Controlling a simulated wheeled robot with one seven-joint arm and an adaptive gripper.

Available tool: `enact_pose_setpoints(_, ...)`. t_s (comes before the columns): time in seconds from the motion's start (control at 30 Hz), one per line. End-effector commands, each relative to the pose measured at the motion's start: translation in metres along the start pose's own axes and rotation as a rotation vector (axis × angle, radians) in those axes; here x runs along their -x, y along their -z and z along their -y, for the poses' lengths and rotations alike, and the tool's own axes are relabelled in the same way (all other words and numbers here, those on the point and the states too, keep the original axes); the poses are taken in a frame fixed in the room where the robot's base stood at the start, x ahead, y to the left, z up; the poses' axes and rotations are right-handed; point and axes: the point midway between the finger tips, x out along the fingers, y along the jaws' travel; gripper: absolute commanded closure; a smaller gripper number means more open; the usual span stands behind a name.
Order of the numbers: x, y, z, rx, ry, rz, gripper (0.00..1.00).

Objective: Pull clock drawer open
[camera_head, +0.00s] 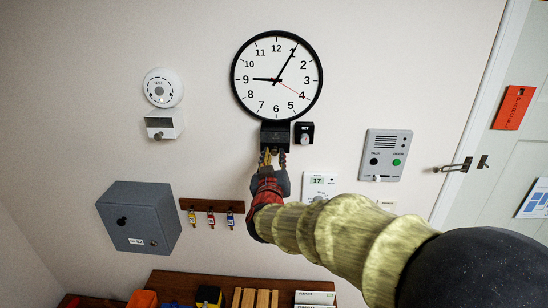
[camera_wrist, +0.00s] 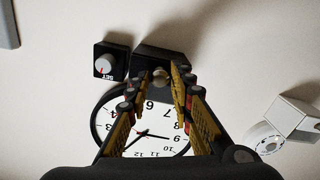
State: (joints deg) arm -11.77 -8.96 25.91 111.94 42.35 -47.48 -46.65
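The round black-rimmed wall clock (camera_head: 248,98) hangs on the wall. The black clock drawer box (camera_head: 275,130) is directly below it. In the wrist view the clock (camera_wrist: 134,143) appears upside down, with the dark drawer box (camera_wrist: 160,57) above it. A small round silvery knob (camera_wrist: 160,75) shows on the drawer's face. My gripper (camera_head: 271,157) is at the lower front of the drawer box. In the wrist view my gripper's fingers (camera_wrist: 156,80) are apart, with the knob between their tips and visible gaps on both sides. How far the drawer is out cannot be told.
A black SET dial box (camera_head: 304,133) is close to the drawer's right. A thermostat (camera_head: 319,185) and an intercom (camera_head: 386,155) are further right. A white detector (camera_head: 163,88) hangs left. A grey box (camera_head: 140,215) and key rack (camera_head: 212,206) are lower left.

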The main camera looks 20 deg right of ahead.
Motion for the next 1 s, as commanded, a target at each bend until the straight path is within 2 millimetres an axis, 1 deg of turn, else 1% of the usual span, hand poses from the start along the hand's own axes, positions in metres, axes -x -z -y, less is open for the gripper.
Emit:
enact_pose_setpoints(0.03,0.0001,0.0001,0.0,0.0,0.0,0.0,0.82)
enact_pose_setpoints(0.37,0.0001,0.0001,-0.0001,0.0,0.0,0.0,1.0)
enact_pose_setpoints(0.87,0.0001,0.0002,-0.0001,0.0,0.0,0.0,1.0)
enact_pose_setpoints(0.93,0.0023,0.0005,0.0001,0.0,0.0,-0.001,1.0)
enact_pose_setpoints(1.0,0.0099,0.0008,0.0005,0.0,0.002,-0.001,1.0)
